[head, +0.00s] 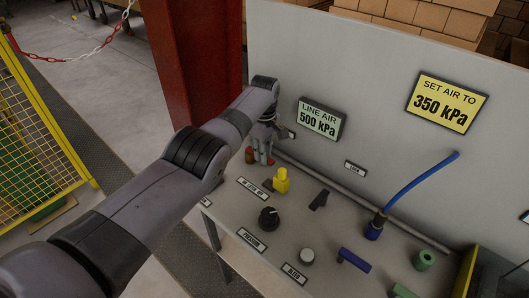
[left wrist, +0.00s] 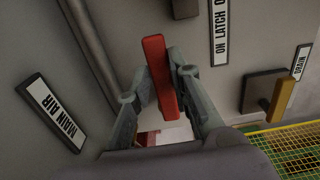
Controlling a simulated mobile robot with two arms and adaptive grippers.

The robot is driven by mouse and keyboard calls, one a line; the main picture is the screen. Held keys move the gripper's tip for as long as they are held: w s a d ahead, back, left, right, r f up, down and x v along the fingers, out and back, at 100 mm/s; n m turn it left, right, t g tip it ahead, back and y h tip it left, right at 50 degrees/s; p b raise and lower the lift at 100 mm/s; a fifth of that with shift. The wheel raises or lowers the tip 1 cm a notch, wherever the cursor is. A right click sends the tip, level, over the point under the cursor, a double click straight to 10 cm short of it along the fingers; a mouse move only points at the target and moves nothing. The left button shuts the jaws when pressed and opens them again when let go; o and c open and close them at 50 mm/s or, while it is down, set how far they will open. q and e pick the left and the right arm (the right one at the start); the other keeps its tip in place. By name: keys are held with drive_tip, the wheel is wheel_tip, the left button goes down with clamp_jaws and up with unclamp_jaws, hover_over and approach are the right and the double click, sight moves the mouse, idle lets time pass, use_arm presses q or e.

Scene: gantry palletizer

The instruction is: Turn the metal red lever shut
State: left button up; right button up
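The red lever (left wrist: 160,75) stands between the two fingers of my left gripper (left wrist: 158,85) in the left wrist view. The fingertips lean in close on both sides of it, and the gripper looks shut on it. In the head view my left gripper (head: 263,150) is at the far left end of the bench, by the back panel, with small red parts showing at its fingers. My fingers hide much of the lever there. My right gripper is not in view.
A MAIN AIR label (left wrist: 52,113) and a pipe lie beside the lever, with a yellow DRAIN handle (left wrist: 283,101) to the right. The bench holds a yellow part (head: 281,181), a black knob (head: 269,218) and a blue hose (head: 420,180). A red column (head: 200,60) stands behind my arm.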

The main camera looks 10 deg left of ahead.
use_arm(q)
drive_tip(key=o, duration=0.4)
drive_tip(key=shift+w, duration=0.1)
drive_tip(key=shift+r, duration=0.1)
wheel_tip(320, 180, up, 12)
drive_tip(key=shift+f, duration=0.1)
idle(0.4)
